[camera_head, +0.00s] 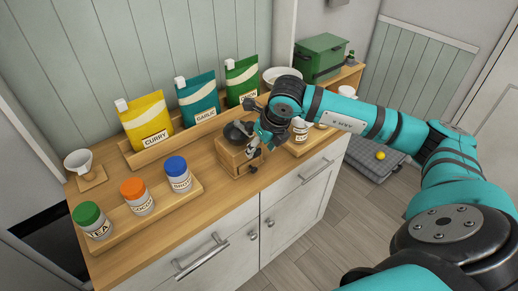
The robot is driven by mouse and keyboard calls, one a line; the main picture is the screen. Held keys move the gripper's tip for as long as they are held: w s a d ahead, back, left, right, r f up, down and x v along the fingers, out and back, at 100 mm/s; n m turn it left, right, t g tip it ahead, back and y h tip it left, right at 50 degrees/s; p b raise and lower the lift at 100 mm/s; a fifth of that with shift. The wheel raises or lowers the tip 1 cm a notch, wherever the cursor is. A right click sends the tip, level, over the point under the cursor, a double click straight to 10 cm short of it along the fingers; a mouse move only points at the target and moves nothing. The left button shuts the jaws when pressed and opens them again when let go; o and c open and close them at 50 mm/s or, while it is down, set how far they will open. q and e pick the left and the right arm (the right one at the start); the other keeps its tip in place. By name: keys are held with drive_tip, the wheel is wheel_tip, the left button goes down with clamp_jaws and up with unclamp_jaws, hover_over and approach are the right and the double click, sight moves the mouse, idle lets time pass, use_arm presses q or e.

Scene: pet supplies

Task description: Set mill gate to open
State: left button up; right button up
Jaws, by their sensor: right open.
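The mill (234,162) is a small wooden box with a dark rounded top, standing on the wooden counter near its front edge. My right gripper (254,160) reaches in from the right, points down and is open at the mill's right front side. The gripper covers part of the mill, so I cannot make out the gate or its setting. I cannot tell whether the fingers touch the mill. My left gripper is not in view.
Yellow (146,123), teal (198,98) and green (242,81) pouches stand in a rack behind. Several lidded jars (139,196) sit on a board at left, beside a white cup (80,163). A jar (299,130) and a white bowl (284,76) are near my right arm. A green box (320,57) stands farther back.

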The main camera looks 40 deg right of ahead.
drive_tip(key=v, duration=1)
